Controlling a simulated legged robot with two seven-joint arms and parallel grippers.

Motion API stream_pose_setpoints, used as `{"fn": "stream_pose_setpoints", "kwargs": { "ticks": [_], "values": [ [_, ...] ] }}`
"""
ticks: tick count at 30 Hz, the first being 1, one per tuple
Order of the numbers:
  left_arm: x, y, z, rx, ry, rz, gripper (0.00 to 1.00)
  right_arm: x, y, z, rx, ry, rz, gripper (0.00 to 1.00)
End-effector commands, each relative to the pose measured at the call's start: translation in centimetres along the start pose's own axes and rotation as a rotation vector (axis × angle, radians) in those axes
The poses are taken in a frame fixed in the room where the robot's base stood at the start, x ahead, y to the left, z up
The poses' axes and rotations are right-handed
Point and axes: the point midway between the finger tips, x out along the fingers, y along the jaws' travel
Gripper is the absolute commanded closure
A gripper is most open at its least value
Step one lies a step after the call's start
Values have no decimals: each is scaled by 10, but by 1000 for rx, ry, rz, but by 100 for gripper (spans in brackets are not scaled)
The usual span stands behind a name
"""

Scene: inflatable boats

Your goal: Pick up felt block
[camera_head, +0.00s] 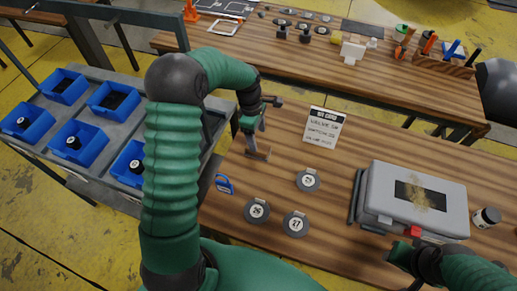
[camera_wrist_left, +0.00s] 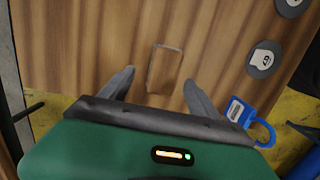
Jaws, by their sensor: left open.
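A small brown felt block (camera_head: 259,153) lies on the wooden workbench (camera_head: 226,221), its colour close to the wood. In the left wrist view the block (camera_wrist_left: 165,70) shows as a faint rectangle ahead of the gripper. My left gripper (camera_head: 256,137) points down over the block. In the left wrist view its two dark fingers (camera_wrist_left: 159,78) are spread apart with nothing gripped, one toward each side of the block. My right gripper (camera_head: 402,256) is at the lower right, by the front of a grey case; its fingers are not clear.
A blue padlock (camera_head: 224,184) and grey numbered discs (camera_head: 307,180) lie near the block. A white sign (camera_head: 322,127) stands behind. The grey case (camera_head: 415,195) and a small jar (camera_head: 486,217) are at right. Blue bins (camera_head: 78,142) sit on a cart at left.

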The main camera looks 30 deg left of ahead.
Motion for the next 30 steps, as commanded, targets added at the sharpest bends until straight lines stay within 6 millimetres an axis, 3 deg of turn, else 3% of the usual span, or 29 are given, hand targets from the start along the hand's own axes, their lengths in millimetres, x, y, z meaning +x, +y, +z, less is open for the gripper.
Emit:
{"fn": "stream_pose_setpoints", "kwargs": {
  "ticks": [12,30],
  "values": [
    [55,-7,1,2,3,0,29,-3,0,-1,0,0,0,64],
    [59,-6,-1,1,2,2,29,-3,0,-1,-1,0,0,64]
  ]
}}
